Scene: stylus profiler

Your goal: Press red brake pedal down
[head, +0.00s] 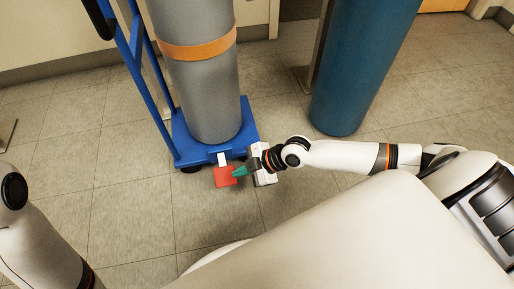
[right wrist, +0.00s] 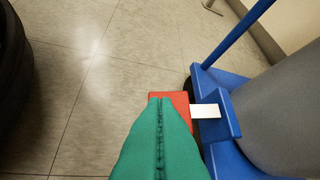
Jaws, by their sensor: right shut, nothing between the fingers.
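The red brake pedal (head: 225,177) sticks out from the front of a blue cylinder cart (head: 252,130) near the floor, joined by a white strip (head: 222,159). My right gripper (head: 236,173) has green fingers, is shut and empty, and its tips overlap the pedal's right side in the head view. In the right wrist view the green fingertips (right wrist: 160,102) lie over the red pedal (right wrist: 182,104), hiding part of it. I cannot tell whether they touch it. My left arm shows at the lower left of the head view, but its gripper is out of view.
A grey gas cylinder (head: 200,90) with an orange strap (head: 198,48) stands on the cart. A blue-green cylinder (head: 360,65) stands on the floor to the right. The cart's blue handle frame (head: 148,95) rises at the left. The tiled floor in front is clear.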

